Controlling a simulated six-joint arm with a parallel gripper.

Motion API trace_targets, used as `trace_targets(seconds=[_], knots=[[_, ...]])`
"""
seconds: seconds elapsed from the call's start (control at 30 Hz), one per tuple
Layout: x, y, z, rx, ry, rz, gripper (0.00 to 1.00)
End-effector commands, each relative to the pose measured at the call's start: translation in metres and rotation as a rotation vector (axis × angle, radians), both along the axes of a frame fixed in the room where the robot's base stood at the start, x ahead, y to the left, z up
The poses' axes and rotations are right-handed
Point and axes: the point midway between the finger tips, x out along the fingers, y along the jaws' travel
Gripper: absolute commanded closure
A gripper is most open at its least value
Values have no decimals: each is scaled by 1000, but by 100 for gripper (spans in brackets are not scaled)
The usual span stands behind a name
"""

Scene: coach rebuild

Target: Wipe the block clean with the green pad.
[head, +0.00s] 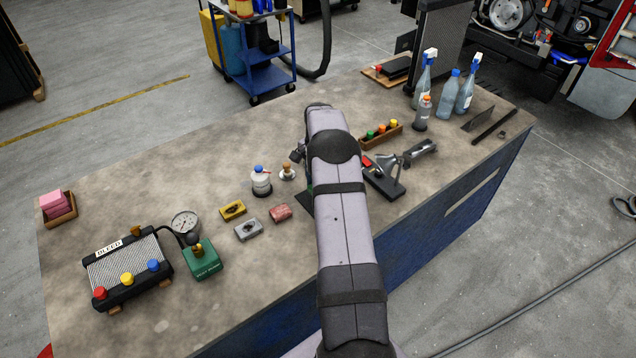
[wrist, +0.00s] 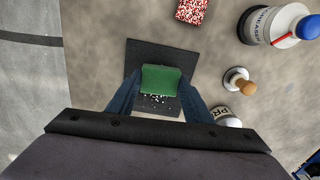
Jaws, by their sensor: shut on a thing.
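My gripper (wrist: 160,84) is shut on the green pad (wrist: 161,77), with a blue finger on each side of it. The pad is over a dark square mat (wrist: 150,52) in the wrist view. White specks (wrist: 155,102) show just below the pad's near edge; I cannot tell whether they lie on the mat or on a block, or whether the pad touches what is beneath. In the head view my arm hides the gripper and most of the mat. A red-and-white speckled block (wrist: 192,10) lies beyond the mat; it shows as a reddish block (head: 280,212) in the head view.
A white bottle (head: 261,180) with a blue cap and a wooden-knobbed tool (head: 287,171) stand close to the mat. A yellow block (head: 233,210) and a grey block (head: 248,229) lie left of my arm. A black stand (head: 385,182) is right of it.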

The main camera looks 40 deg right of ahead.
Motion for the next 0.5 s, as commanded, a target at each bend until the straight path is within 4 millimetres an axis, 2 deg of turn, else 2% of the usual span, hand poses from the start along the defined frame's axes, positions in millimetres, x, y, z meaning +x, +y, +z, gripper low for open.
trace_targets(seconds=[0.23, 0.27, 0.5], knots=[[0, -1, -31, 0, 1, 0, 72], [1, -6, -26, -2, -2, -2, 75], [0, -27, -29, -1, -1, -1, 75]])
